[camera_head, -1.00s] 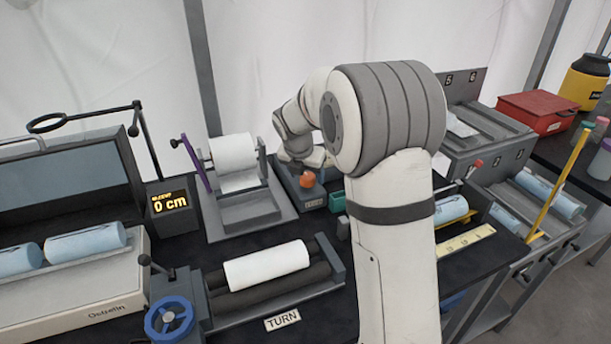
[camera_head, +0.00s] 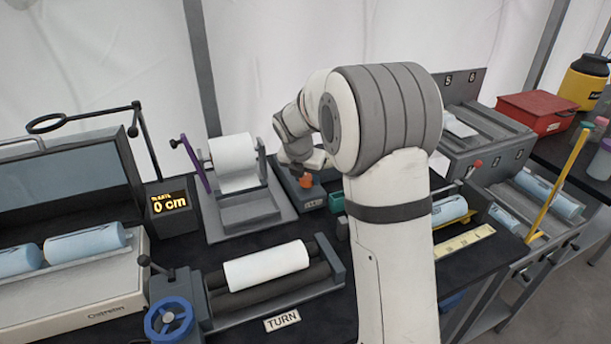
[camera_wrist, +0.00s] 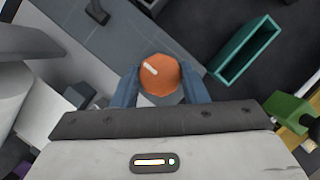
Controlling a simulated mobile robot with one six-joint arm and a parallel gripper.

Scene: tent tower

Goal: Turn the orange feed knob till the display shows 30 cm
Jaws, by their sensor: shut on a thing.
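The orange feed knob (camera_head: 306,181) stands on a grey block to the right of the white roll. In the wrist view the knob (camera_wrist: 160,75) shows a pale mark toward its upper left. My gripper (camera_wrist: 160,90) is shut on the knob, with one blue finger on each side. In the head view my gripper (camera_head: 306,165) is partly hidden by my wrist. The display (camera_head: 170,203) at the left reads 0 cm in yellow; the small line above the number is hard to read.
A white roll (camera_head: 233,162) stands on a grey holder. A green open box (camera_wrist: 245,50) lies right of the knob. In front is a roller unit with a white roll (camera_head: 265,265) and a blue handwheel (camera_head: 169,318). A red case (camera_head: 537,112) is far right.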

